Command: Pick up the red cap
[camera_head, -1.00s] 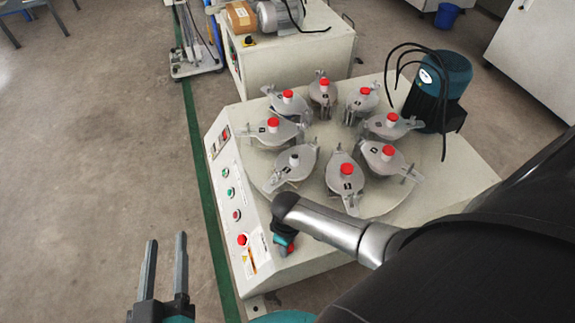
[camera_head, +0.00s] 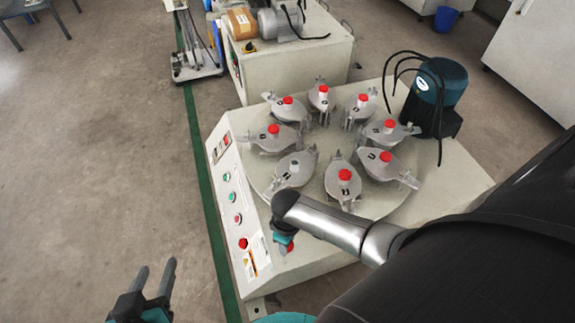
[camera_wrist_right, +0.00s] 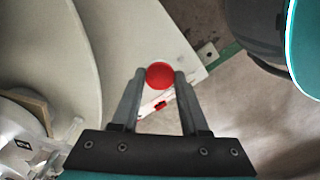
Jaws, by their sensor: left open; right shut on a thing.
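The red cap (camera_wrist_right: 160,75) is between the fingertips of my right gripper (camera_wrist_right: 161,80), which is shut on it in the right wrist view. In the head view a bit of the red cap (camera_head: 290,247) shows below my right wrist, over the front edge of the machine; the right fingers are mostly hidden there. A grey jar (camera_head: 294,167) at the front of the round plate has a bare grey top with no red cap. My left gripper (camera_head: 156,268) is open and empty at the lower left, over the floor.
Several other lidded jars with red caps ring the round plate (camera_head: 395,210) on the machine. A dark green motor (camera_head: 438,95) stands at the right. A panel (camera_head: 232,197) with buttons lines the left side. Open floor lies left.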

